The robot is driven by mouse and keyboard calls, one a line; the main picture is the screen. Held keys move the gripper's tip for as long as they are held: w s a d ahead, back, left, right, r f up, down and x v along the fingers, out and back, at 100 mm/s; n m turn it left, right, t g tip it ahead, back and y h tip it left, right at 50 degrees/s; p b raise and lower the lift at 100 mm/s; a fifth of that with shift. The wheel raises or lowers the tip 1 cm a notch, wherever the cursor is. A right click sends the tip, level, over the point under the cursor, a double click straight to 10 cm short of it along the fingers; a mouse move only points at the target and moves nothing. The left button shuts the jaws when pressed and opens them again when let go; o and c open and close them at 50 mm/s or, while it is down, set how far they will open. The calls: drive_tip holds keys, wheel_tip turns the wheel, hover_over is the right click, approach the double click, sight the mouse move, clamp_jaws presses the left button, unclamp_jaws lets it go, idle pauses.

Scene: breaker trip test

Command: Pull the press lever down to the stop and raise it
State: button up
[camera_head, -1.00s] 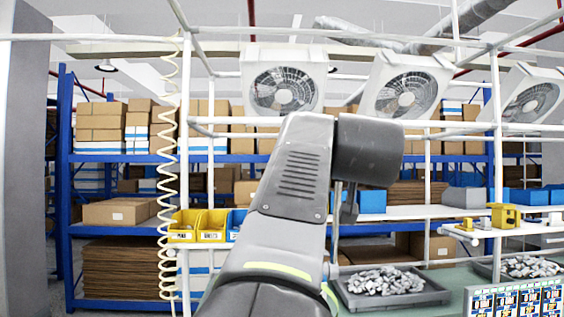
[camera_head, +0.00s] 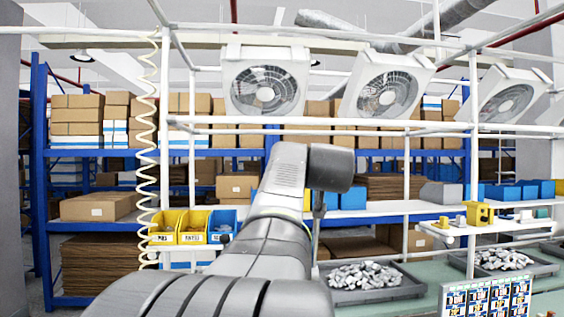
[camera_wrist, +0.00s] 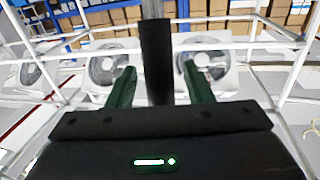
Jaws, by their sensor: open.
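In the wrist view, my gripper (camera_wrist: 158,69) is open, with one dark green finger on each side. A dark straight bar (camera_wrist: 155,55) with a grey continuation at the top of the picture stands between the fingers. It looks like the press lever with its grip, but I cannot be sure. Gaps show on both sides of it, so the fingers do not look closed on it. In the head view, my arm covers the middle and the gripper is mostly hidden behind my wrist. The press body is not clearly seen.
White frame bars and large fans (camera_head: 267,82) stand ahead. A grey tray of metal parts (camera_head: 378,293) is on the green bench at right of my arm. A yellow fixture (camera_head: 478,213) is on a right shelf. Yellow bins (camera_head: 193,226) and a coiled hose (camera_head: 146,130) are at left.

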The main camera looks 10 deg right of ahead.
drive_tip(key=shift+c, duration=0.5)
clamp_jaws()
drive_tip(key=shift+f, duration=0.1)
